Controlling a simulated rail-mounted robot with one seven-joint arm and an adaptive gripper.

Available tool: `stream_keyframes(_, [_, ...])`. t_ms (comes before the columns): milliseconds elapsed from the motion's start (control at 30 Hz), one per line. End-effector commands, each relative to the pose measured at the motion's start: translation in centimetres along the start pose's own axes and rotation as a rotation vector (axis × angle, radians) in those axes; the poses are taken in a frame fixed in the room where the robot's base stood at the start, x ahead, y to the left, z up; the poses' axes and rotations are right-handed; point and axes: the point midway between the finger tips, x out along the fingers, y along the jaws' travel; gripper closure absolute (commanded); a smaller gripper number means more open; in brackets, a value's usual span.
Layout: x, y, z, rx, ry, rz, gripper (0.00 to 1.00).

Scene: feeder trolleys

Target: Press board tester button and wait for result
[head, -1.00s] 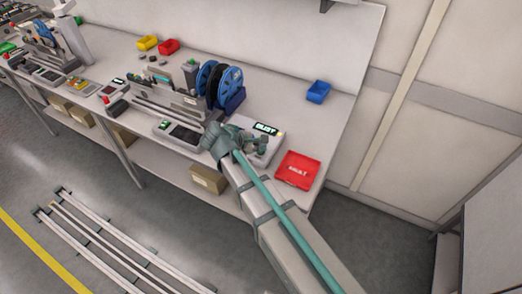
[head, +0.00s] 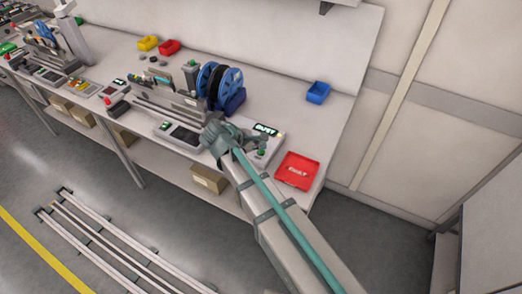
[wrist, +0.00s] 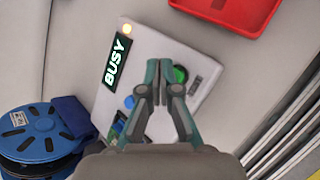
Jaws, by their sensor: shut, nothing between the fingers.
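The board tester is a pale box at the right part of the bench in the head view (head: 272,146). Its display (head: 265,129) reads BUSY. In the wrist view the tester (wrist: 205,68) lies under my gripper (wrist: 158,64), and its display (wrist: 117,60) also reads BUSY. My gripper is shut and empty. Its fingers hide part of the tester, including its blue round part's surroundings.
A red tray marked FAULT (head: 297,170) lies right of the tester. Blue reels (head: 229,86) stand behind and left. A blue bin (head: 318,92) sits at the back right. The bench between tray and blue bin is clear.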

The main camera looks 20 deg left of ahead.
Motion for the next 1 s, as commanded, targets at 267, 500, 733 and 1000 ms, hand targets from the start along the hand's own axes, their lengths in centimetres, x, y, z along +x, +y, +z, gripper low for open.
stream_keyframes(267, [-0.4, 0.3, 0.3, 0.0, 0.0, 0.0, 1.0])
stream_keyframes(500, [-1.9, 1.4, 1.3, 0.001, 0.0, 0.001, 1.0])
stream_keyframes(733, [-3.2, 2.4, 2.3, 0.0, 0.0, 0.0, 1.0])
stream_keyframes(1000, [-3.5, 2.5, 2.5, -0.001, 0.0, 0.0, 1.0])
